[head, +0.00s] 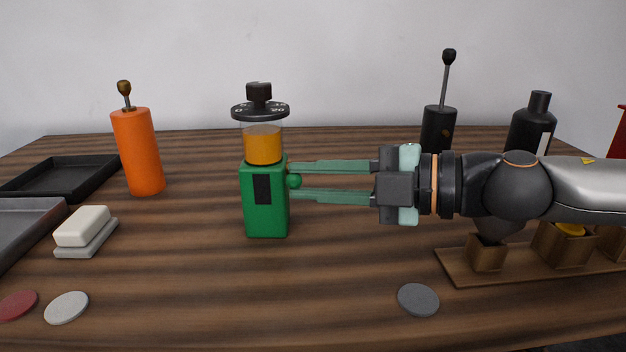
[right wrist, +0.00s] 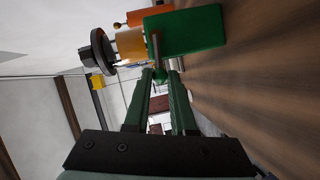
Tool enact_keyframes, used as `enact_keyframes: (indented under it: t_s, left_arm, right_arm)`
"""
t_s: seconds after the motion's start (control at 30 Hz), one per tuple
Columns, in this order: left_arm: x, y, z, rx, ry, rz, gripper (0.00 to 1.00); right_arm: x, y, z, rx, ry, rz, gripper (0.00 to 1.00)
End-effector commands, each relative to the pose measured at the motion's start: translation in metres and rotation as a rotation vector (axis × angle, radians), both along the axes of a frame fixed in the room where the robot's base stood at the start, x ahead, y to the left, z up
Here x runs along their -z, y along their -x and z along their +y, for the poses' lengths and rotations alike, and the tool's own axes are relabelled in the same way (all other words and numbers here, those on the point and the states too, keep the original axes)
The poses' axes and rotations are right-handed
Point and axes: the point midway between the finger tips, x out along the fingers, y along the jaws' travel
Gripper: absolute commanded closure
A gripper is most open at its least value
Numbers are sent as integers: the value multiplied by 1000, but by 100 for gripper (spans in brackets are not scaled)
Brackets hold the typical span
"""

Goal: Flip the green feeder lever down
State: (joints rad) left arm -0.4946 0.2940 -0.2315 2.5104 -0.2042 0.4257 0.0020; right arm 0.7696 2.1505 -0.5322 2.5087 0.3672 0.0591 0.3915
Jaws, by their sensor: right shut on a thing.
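The green feeder (head: 265,215) stands upright on the wooden table, with an amber-filled clear cup and a black cap on top. In the right wrist view the feeder body (right wrist: 185,30) is ahead, and the lever's thin rod (right wrist: 156,48) runs to the fingertips (right wrist: 160,76). The fingers partly hide the lever. My left gripper is not in view.
An orange cylinder with a lever (head: 138,150) stands left of the feeder. A black lever cylinder (head: 438,125) and a black bottle (head: 530,125) stand behind my right arm. A wooden rack (head: 520,270) lies below it. Discs, a soap-like block (head: 82,226) and trays are around.

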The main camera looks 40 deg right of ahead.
Motion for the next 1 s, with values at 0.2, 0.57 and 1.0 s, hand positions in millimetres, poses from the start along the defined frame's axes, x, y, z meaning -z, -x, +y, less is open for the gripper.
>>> enact_keyframes:
  t_s: [0.2, 0.57, 1.0]
  left_arm:
    - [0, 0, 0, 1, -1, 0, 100]
    - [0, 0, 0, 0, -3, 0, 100]
    - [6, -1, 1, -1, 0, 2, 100]
  right_arm:
    - [0, 0, 0, 1, 0, 0, 72]
    - [0, 0, 0, 0, -1, 1, 46]
    - [0, 8, -6, 2, 5, -2, 46]
